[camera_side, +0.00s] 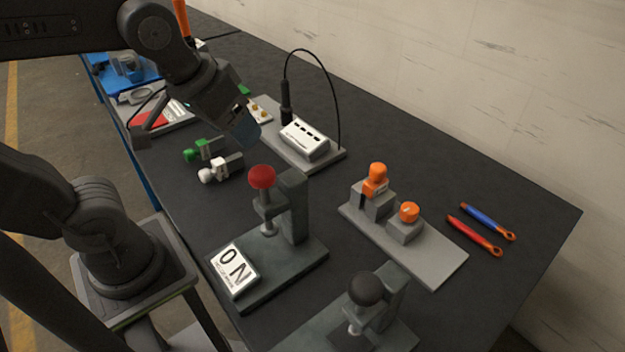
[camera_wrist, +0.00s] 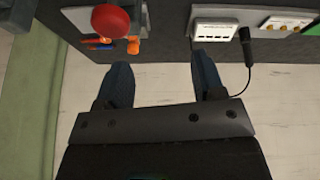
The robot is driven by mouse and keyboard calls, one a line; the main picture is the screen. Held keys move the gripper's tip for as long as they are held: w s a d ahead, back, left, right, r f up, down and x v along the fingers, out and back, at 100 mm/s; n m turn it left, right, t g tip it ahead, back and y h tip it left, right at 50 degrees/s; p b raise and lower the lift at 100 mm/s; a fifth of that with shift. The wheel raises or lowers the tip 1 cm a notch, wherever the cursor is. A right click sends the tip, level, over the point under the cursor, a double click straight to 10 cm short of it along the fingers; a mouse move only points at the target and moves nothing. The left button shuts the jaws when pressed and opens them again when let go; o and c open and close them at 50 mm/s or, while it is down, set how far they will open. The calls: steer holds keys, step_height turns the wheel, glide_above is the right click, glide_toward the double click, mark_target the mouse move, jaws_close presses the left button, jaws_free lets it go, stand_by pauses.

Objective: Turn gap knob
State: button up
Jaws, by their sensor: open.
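My gripper (camera_side: 243,130) is in the air over the table, above and behind the green-knobbed piece (camera_side: 192,154) and the white-knobbed piece (camera_side: 207,174). In the wrist view its two dark blue fingers (camera_wrist: 158,62) stand wide apart with nothing between them. Two orange knobs, a taller one (camera_side: 376,172) and a lower one (camera_side: 409,211), sit on blocks on a grey plate (camera_side: 436,268). A red ball knob (camera_side: 262,177) tops a stand beside an "ON" plate (camera_side: 233,268). I cannot tell which knob is the gap knob. My gripper touches none of them.
A white slotted box (camera_side: 304,138) stands behind the gripper, with a black cabled handle (camera_side: 286,103) upright beside it. A black ball knob (camera_side: 366,288) stands at the front. Red (camera_side: 474,235) and blue (camera_side: 487,221) tools lie at right. The right table edge is bare.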

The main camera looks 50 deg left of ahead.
steer(key=w+d+r+m+g, duration=0.1)
steer(key=w+d+r+m, duration=0.1)
steer(key=w+m, duration=0.25)
steer(key=m+g, duration=0.4)
steer(key=m, duration=0.4)
glide_above(409, 207)
step_height(409, 207, down, 8)
step_height(409, 207, down, 13)
steer(key=shift+f, duration=0.2)
steer(key=shift+c, duration=0.4)
steer(key=c, duration=0.9)
steer(key=shift+o, duration=0.2)
